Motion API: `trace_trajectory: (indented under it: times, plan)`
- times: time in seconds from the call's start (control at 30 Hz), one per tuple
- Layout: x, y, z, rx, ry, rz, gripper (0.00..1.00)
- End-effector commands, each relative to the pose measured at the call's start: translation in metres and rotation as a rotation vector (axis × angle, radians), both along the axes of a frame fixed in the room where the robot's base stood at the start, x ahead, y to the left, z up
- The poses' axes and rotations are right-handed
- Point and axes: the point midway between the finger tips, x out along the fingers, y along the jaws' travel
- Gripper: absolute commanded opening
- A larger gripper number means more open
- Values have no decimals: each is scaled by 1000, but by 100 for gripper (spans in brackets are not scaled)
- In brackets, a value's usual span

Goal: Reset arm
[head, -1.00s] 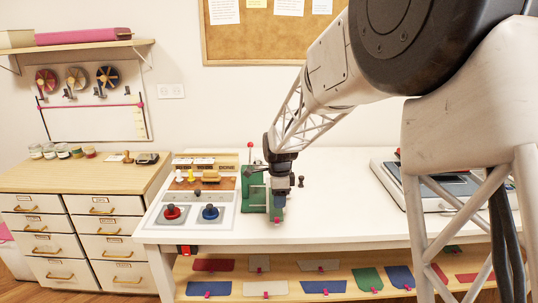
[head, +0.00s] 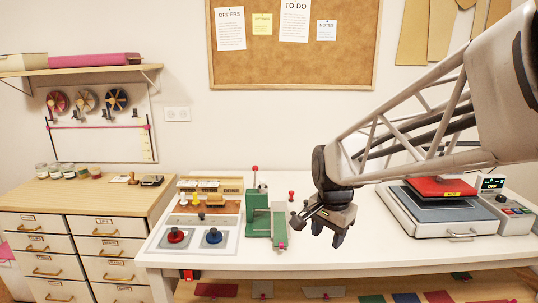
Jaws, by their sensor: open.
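My gripper (head: 331,237) hangs over the white table (head: 300,258), pointing down, to the right of the green press (head: 257,215). Its dark fingers are apart and nothing shows between them. It is clear of the press; its exact height above the table is hard to tell. My arm reaches in from the upper right.
A red and grey heat press (head: 440,205) stands at the right of the table. Coloured pieces (head: 405,298) lie on the shelf below. The front middle tabletop is bare.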

Motion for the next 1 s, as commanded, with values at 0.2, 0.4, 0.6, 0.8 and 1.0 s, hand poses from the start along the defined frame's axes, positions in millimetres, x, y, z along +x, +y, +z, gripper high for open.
trace_trajectory:
  times: [0.2,0.4,0.6,0.8,1.0]
  plan:
    - [-56,-16,10,-26,-30,174,49]
    - [-106,-28,12,-55,-54,337,49]
    - [-155,-38,9,-90,-77,499,49]
    - [-196,-44,2,-124,-95,642,49]
    - [-218,-47,-4,-144,-103,723,49]
